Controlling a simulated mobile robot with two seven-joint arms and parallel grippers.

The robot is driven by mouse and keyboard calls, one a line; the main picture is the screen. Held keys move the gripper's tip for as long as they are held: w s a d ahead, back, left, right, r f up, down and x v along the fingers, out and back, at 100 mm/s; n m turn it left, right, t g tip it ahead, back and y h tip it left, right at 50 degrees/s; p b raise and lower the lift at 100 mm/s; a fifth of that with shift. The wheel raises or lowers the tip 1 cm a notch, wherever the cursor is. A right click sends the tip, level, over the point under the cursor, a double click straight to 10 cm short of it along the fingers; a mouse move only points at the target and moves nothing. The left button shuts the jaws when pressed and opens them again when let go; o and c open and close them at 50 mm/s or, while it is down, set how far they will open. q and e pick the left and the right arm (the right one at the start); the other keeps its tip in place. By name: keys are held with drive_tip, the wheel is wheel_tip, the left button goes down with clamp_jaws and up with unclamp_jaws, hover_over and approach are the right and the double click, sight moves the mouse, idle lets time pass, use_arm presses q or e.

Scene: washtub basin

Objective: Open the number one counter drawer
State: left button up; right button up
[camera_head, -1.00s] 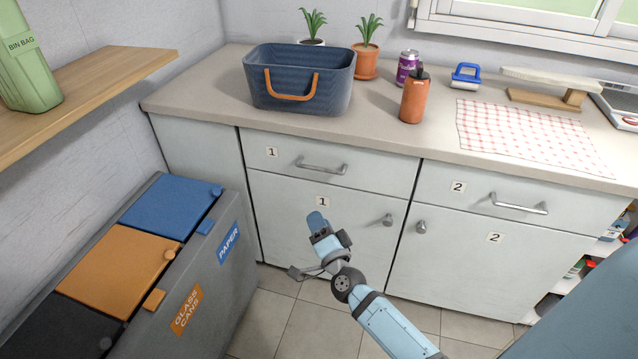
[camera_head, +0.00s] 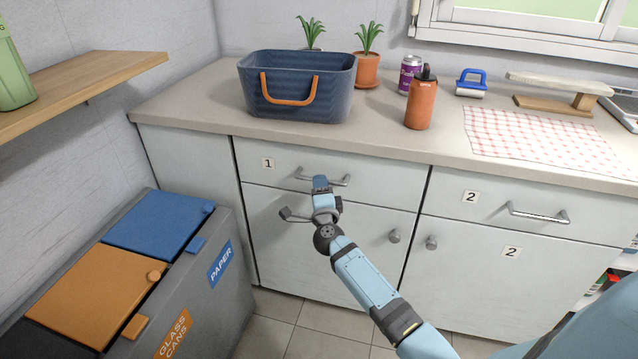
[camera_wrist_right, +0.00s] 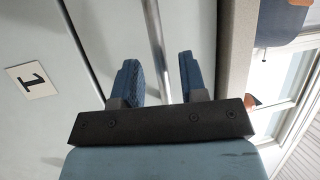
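The number one drawer (camera_head: 375,171) is a pale blue-grey front under the counter, marked with a "1" label (camera_head: 268,163). It looks shut. Its metal bar handle (camera_head: 335,181) is partly hidden by my right gripper (camera_head: 320,184). In the right wrist view the two blue fingers of the gripper (camera_wrist_right: 159,80) are apart. The handle bar (camera_wrist_right: 156,40) runs between them, with gaps on both sides. My left gripper is in neither view.
Below is the number one door with a round knob (camera_head: 394,236). The number two drawer (camera_head: 460,205) is to the right. Grey bins (camera_head: 200,290) stand at the left. A blue basket (camera_head: 330,98) and an orange bottle (camera_head: 421,104) stand on the counter (camera_head: 195,112).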

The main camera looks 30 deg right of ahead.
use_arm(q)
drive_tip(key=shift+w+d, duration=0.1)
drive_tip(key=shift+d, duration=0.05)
use_arm(e)
drive_tip(key=shift+x, duration=1.45)
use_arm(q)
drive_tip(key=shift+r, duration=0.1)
use_arm(e)
drive_tip(key=shift+c, duration=0.5)
clamp_jaws()
drive_tip(key=shift+s, duration=0.15)
